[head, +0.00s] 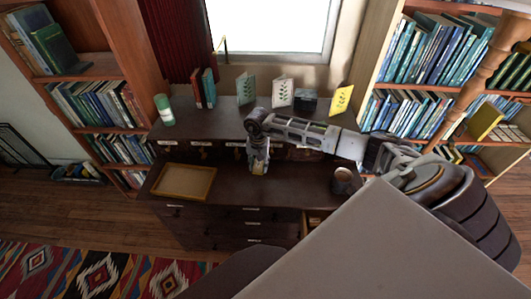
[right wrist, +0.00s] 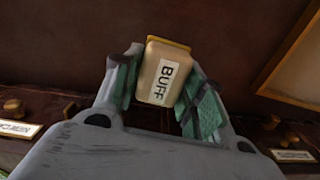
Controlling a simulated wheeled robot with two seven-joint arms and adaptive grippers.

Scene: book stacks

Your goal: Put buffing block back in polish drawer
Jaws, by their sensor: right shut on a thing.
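The buffing block (right wrist: 163,72) is cream with a yellowish edge and a white label reading BUFF. My right gripper (right wrist: 160,85) is shut on it, green-padded fingers on both sides. In the head view the right gripper (head: 258,168) points down over the dark desk top, in front of the row of small labelled drawers (head: 200,150). The block shows there only as a small pale patch. A lower drawer (head: 314,220) at the desk's right appears pulled out, showing pale wood, partly hidden by my body. No label readable as polish shows. My left gripper is out of view.
A wooden tray (head: 184,196) lies left of the gripper on the desk (head: 235,190). A dark mug (head: 343,180) stands to the right. Cards, books and a green cylinder (head: 164,110) stand on the upper ledge. The desk top between tray and mug is mostly clear.

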